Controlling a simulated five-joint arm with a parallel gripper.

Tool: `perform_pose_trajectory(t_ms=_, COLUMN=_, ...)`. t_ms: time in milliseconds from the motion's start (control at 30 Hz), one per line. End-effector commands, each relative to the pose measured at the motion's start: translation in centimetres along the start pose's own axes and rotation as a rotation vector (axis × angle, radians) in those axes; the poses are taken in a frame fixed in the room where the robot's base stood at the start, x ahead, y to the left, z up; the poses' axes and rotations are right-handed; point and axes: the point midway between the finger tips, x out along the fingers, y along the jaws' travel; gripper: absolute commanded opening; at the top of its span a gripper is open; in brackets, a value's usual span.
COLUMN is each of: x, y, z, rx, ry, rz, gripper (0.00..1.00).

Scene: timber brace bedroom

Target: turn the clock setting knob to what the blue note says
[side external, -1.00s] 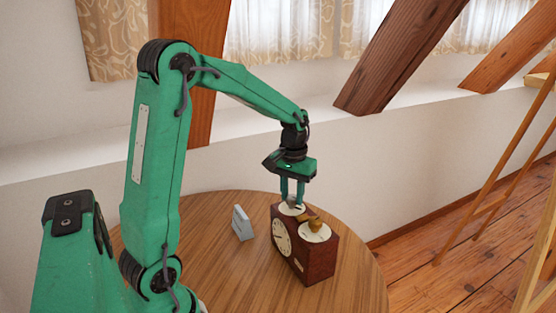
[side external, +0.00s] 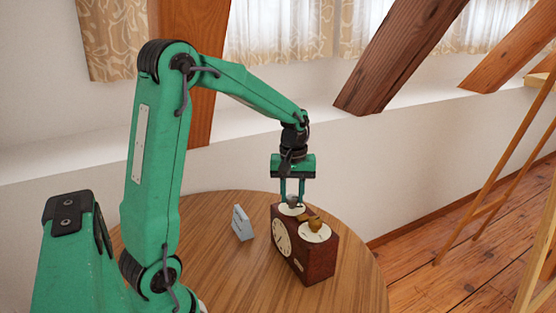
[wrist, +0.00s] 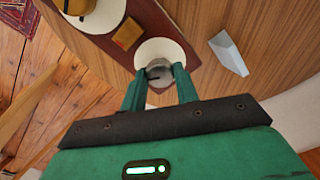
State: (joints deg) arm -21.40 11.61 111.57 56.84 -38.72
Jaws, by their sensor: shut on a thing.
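The clock (side external: 318,262) is a reddish-brown wooden box on the round table, with a cream face (side external: 281,238) on one side. Two cream discs lie on its top. My gripper (side external: 292,199) points down over the far disc, its fingers closed on the sides of a grey round knob (wrist: 158,70). The knob has a dark mark, and the disc (wrist: 177,50) shows around it. A brass knob (side external: 315,224) stands on the other disc. A pale blue-grey folded card (side external: 242,222), likely the blue note, stands left of the clock. I cannot read it.
The round wooden table (side external: 225,285) is clear around the clock and card. A small brass block (wrist: 127,33) sits between the discs on the clock top. A white wall and sloping timber beams (side external: 400,50) stand behind. A wooden easel-like frame (side external: 490,205) is at the right.

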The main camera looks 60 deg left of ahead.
Motion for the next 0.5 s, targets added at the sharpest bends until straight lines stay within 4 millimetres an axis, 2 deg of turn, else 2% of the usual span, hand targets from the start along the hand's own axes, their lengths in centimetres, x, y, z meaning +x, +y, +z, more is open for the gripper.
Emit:
perform_pose_trajectory(t_ms=167, x=-0.12, y=0.02, z=-0.03, rx=0.001, ry=0.002, rz=0.001, gripper=0.07)
perform_pose_trajectory(t_ms=200, x=-0.12, y=0.02, z=-0.03, rx=0.001, ry=0.002, rz=0.001, gripper=0.34)
perform_pose_trajectory(t_ms=300, x=-0.1, y=0.02, z=-0.02, rx=0.001, ry=0.001, rz=0.001, gripper=0.52)
perform_pose_trajectory(t_ms=500, x=-0.05, y=0.01, z=-0.01, rx=0.002, ry=0.001, rz=0.001, gripper=0.52)
